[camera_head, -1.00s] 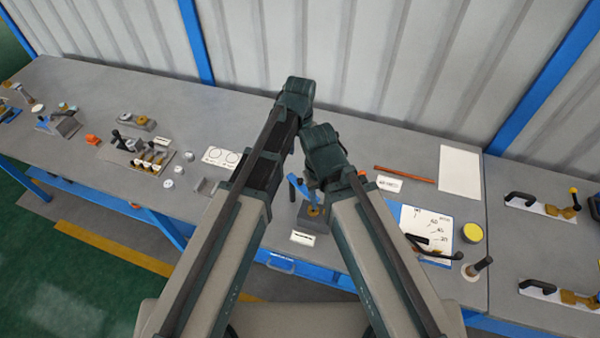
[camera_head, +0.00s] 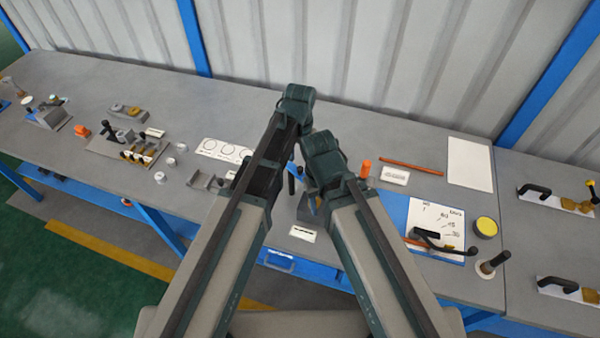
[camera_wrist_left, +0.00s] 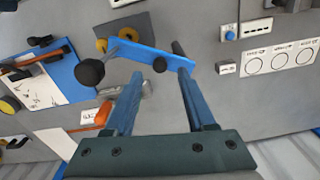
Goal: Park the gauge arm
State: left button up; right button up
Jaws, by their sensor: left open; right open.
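The gauge arm (camera_wrist_left: 145,55) is a flat blue bar in the left wrist view. It reaches out from a grey block (camera_wrist_left: 115,22) with brass round parts. A small dark knob (camera_wrist_left: 160,65) sits towards its outer end, and a larger black knob on a stem (camera_wrist_left: 90,72) stands beside its other end. My left gripper (camera_wrist_left: 158,76) is open, its fingers pointing at the bar, with the small knob between the tips; contact is unclear. In the head view my arms cover most of the block (camera_head: 308,210). My right gripper's jaws are hidden there behind my own arm.
A white card with circles (camera_head: 222,150) lies left of my arms. On the right are an orange piece (camera_head: 366,169), a blue-edged chart (camera_head: 436,222) with a black-handled tool, and a yellow-topped round (camera_head: 486,227). A label card (camera_head: 303,233) lies before the block. The back of the bench is fairly clear.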

aim_at(300, 168)
pick_arm(q)
jog(key=shift+f+b, duration=1.5)
jog(key=shift+f, duration=0.5)
grip_shut()
